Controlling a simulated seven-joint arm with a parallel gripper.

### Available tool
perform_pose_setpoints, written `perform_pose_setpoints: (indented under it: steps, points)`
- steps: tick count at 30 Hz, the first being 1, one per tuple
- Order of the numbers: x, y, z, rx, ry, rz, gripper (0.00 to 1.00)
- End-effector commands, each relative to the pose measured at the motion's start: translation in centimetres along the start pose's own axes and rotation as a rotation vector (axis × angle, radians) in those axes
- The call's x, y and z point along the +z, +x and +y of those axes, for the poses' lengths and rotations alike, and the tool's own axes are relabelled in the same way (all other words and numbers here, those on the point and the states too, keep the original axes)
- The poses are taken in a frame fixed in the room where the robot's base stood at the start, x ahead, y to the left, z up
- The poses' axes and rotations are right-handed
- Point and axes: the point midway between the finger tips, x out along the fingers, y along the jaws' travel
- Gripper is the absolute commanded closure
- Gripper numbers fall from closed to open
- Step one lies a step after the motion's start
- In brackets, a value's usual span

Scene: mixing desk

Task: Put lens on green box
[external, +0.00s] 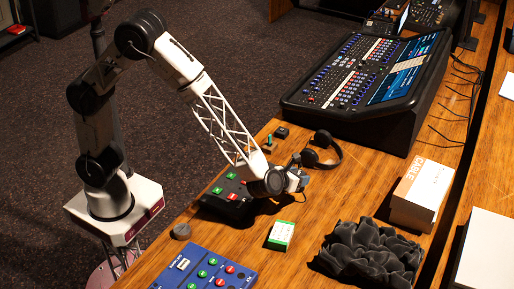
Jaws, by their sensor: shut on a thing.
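The green box (281,235) is a small box with a green top edge and a pale label, lying on the wooden desk. My gripper (300,182) is low over the desk, above and slightly right of the green box in the picture and apart from it. It is shut on a small dark thing that looks to be the lens. The lens is mostly hidden by the gripper and too small to make out clearly.
Headphones (325,150) lie close to my gripper. A grey puck (181,231) and a blue button box (205,270) are at left. Crumpled dark cloth (370,253) and a cable carton (422,193) are at right.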

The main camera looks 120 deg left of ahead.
Motion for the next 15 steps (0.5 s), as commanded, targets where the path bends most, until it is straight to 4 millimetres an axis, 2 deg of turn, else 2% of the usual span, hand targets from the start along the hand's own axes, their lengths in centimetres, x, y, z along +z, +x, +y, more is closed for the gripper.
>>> perform_pose_setpoints:
  steps: [3, 15]
  points:
    - [-0.7, -3.4, -0.1, -0.022, 0.006, 0.0, 0.79]
    - [-3.4, -13.6, 1.2, -0.083, 0.032, 0.0, 0.79]
